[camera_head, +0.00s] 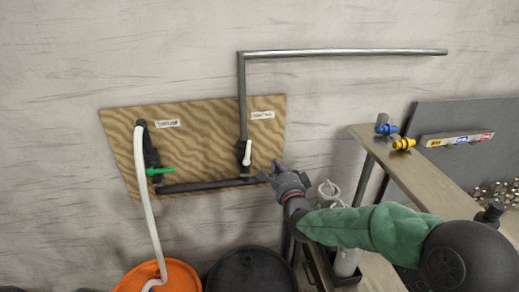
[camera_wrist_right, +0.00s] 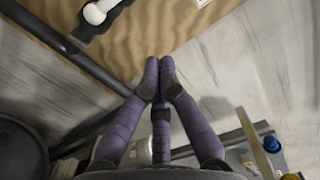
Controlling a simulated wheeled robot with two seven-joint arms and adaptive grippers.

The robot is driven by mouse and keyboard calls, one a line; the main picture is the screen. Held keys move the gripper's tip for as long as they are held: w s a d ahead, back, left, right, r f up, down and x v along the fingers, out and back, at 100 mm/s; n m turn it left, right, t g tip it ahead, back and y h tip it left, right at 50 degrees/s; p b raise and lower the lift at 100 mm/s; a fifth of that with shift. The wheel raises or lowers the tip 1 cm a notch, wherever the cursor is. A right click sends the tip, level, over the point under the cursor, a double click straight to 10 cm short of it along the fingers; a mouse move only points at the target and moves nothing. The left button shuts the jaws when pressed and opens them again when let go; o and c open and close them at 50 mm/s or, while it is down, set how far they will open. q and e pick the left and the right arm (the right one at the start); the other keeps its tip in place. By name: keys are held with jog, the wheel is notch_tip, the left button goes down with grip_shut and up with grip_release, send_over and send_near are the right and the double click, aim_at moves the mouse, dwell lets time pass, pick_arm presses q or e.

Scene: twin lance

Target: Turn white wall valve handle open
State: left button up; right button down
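The white valve handle (camera_head: 247,152) sits on a dark valve body on the patterned wooden wall board (camera_head: 205,143), below a vertical grey pipe. It stands nearly upright, roughly in line with that pipe. In the right wrist view the white handle (camera_wrist_right: 98,11) is at the top left edge, partly cut off. My right gripper (camera_head: 271,171) is just right of and below the handle, apart from it. In the wrist view the purple-grey fingers of my right gripper (camera_wrist_right: 160,66) come together at the tips with nothing between them. My left gripper is in neither view.
A green handle (camera_head: 160,171) and white hose (camera_head: 147,200) are left on the board. A dark horizontal pipe (camera_head: 205,186) runs below both valves. An orange bucket (camera_head: 180,274) and black barrel (camera_head: 250,272) stand below. A wooden shelf (camera_head: 400,170) with blue and yellow fittings is at right.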

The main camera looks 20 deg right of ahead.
aim_at(247, 151)
jog(key=w+a+p, duration=0.2)
jog(key=w, duration=0.7)
jog(key=shift+r, duration=0.3)
jog(key=a+b, duration=0.1)
jog(key=b, duration=0.1)
jog(key=r+b, duration=0.1)
jog(key=b, duration=0.1)
jog(key=shift+w+a, duration=0.2)
jog(key=shift+a, duration=0.15)
jog(key=shift+r, duration=0.1)
